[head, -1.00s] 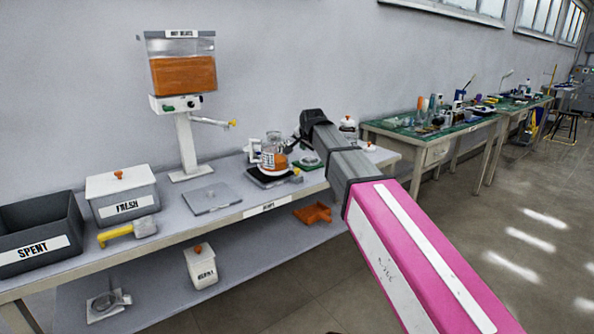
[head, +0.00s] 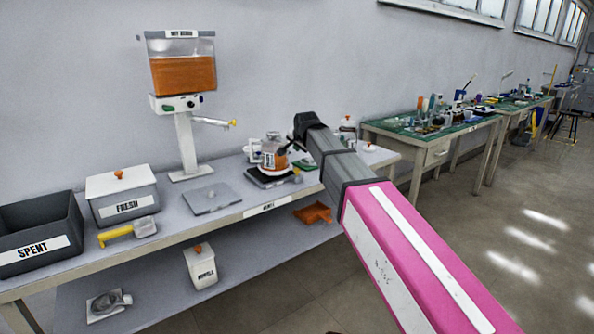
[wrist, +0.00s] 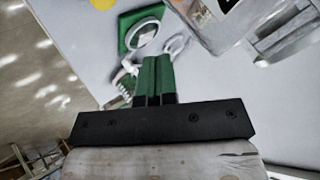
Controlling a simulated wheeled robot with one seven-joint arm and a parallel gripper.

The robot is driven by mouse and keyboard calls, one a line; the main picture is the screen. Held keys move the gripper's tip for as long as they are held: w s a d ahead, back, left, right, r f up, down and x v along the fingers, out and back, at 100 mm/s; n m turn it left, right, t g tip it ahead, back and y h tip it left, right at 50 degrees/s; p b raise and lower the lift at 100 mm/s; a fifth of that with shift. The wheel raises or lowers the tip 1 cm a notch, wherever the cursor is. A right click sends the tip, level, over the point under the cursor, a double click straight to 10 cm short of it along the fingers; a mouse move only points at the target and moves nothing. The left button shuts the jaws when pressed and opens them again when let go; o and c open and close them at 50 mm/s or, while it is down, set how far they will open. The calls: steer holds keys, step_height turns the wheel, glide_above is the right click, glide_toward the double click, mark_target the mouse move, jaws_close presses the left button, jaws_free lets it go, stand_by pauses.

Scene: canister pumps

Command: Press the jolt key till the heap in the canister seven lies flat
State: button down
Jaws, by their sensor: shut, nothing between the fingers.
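A clear glass canister (head: 272,156) with orange contents stands on a dark low base (head: 262,180) on the bench. No number can be read on it, and the shape of the heap's top is too small to tell. A small greenish key-like part (head: 298,178) shows at the base's right side; I cannot tell for sure that it is the jolt key. My gripper (head: 287,149) reaches in front of the canister's right side, its tips hard to make out. In the wrist view its green fingers (wrist: 155,75) are shut and empty, with clear glass (wrist: 212,22) at upper right.
A tall hopper (head: 182,75) of orange material stands behind, with a grey plate (head: 212,199) before it. A green pad with a white ring (wrist: 140,32) lies near my fingers.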

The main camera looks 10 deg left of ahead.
mark_target(299, 169)
steer(key=shift+f, duration=2.8)
steer(key=shift+f, duration=0.15)
steer(key=shift+f, duration=0.25)
steer(key=shift+f, duration=0.7)
stand_by(0.8)
steer(key=shift+r, duration=1.15)
steer(key=shift+r, duration=0.1)
steer(key=shift+r, duration=2.4)
